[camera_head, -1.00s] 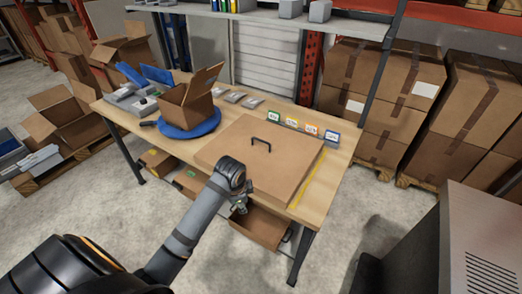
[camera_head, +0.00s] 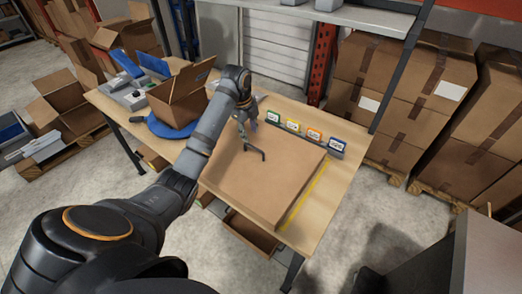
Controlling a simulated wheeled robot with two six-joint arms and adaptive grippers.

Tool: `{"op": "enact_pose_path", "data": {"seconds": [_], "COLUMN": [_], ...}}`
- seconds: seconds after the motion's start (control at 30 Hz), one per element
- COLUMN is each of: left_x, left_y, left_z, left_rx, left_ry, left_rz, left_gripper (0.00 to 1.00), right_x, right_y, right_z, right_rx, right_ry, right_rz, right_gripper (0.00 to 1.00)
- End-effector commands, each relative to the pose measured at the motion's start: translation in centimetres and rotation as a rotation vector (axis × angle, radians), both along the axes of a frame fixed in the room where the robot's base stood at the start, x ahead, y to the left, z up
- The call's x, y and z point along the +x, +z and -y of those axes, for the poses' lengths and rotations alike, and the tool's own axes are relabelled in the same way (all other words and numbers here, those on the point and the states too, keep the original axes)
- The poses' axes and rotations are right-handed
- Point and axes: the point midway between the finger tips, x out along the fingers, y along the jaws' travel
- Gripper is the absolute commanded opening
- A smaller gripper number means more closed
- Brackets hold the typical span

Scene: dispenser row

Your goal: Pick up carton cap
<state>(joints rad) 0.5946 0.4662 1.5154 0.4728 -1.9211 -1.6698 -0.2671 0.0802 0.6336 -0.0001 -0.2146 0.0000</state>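The carton cap is a large flat brown lid (camera_head: 262,184) with a black bar handle (camera_head: 255,152) on top. It lies on the wooden table's right part. My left arm reaches in from the left, and my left gripper (camera_head: 246,127) points down over the lid's far part, at the handle. The fingers are small and dark here, so I cannot tell whether they are apart or shut, or whether they touch the handle. The lid still rests flat on the table. My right gripper is not in view.
An open carton (camera_head: 181,95) stands on a blue round plate (camera_head: 166,128), behind my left forearm. Coloured label holders (camera_head: 292,126) line the table's back edge beyond the lid. A metal shelf (camera_head: 340,14) hangs above the back. A yellow strip (camera_head: 305,193) runs along the lid's right side.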

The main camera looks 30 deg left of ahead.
Motion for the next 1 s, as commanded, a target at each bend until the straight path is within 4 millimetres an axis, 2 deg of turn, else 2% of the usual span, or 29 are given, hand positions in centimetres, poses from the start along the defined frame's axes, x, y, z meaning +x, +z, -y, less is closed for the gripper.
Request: {"op": "enact_pose_path", "data": {"seconds": [0.07, 0.2, 0.3, 0.4, 0.6, 0.67, 0.8, 1.0], "left_x": [0.0, 0.5, 0.8, 1.0, 1.4, 1.8, 2.5, 2.7], "left_y": [-0.4, -2.6, -4.2, -5.0, -5.8, -6.7, -9.2, -10.2], "left_z": [0.0, 0.1, 0.2, 0.1, 0.1, 0.1, 0.1, 0.0], "left_rx": [-0.001, -0.002, -0.003, 0.000, -0.002, -0.003, -0.002, 0.001], "left_ry": [0.001, 0.002, 0.001, 0.002, 0.003, 0.001, 0.002, 0.001], "left_rz": [-0.002, -0.004, -0.002, 0.000, -0.001, -0.003, -0.002, 0.000], "left_gripper": [0.36, 0.36, 0.36, 0.36, 0.36, 0.36, 0.36, 0.36], "right_x": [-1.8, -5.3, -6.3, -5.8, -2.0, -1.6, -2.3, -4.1], "right_y": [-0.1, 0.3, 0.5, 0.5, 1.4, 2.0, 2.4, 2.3], "right_z": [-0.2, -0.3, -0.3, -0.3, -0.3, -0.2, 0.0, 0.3], "right_rx": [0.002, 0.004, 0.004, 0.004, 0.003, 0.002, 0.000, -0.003], "right_ry": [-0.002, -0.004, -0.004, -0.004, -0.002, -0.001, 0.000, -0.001], "right_rz": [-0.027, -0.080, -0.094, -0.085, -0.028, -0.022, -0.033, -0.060], "right_gripper": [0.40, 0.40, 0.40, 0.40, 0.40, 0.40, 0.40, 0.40]}}
